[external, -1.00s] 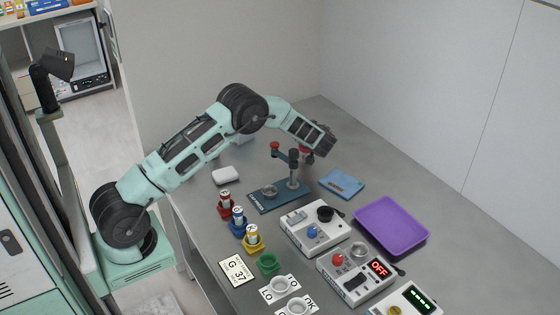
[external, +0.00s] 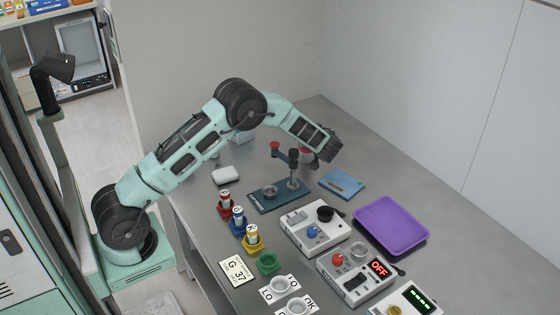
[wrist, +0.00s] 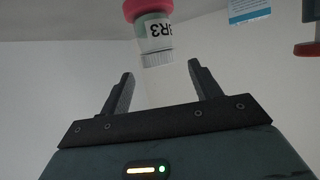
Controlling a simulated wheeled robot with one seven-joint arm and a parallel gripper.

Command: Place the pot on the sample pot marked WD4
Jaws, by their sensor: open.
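My gripper (external: 325,158) is open and empty above the counter at the back, beside the lever stand. In the wrist view its two fingers (wrist: 160,72) are spread. A pot (wrist: 156,36) with a ridged white cap and a label ending in R3 lies just past the fingertips, in line with the gap, upside down in the picture and on a pink-red base (wrist: 146,9). In the external view a pink-red patch of it (external: 305,151) shows behind the lever stand. No WD4 marking is readable; labels on the pots in the red (external: 225,211), blue (external: 237,230) and yellow (external: 252,249) holders are too small.
The lever stand (external: 262,203) with a red knob is close to my gripper. A blue card (external: 342,184), a purple tray (external: 390,241), grey-white devices (external: 300,234), an empty-looking green holder (external: 268,263) and a G 37 card (external: 237,270) stand nearer. The far right counter is clear.

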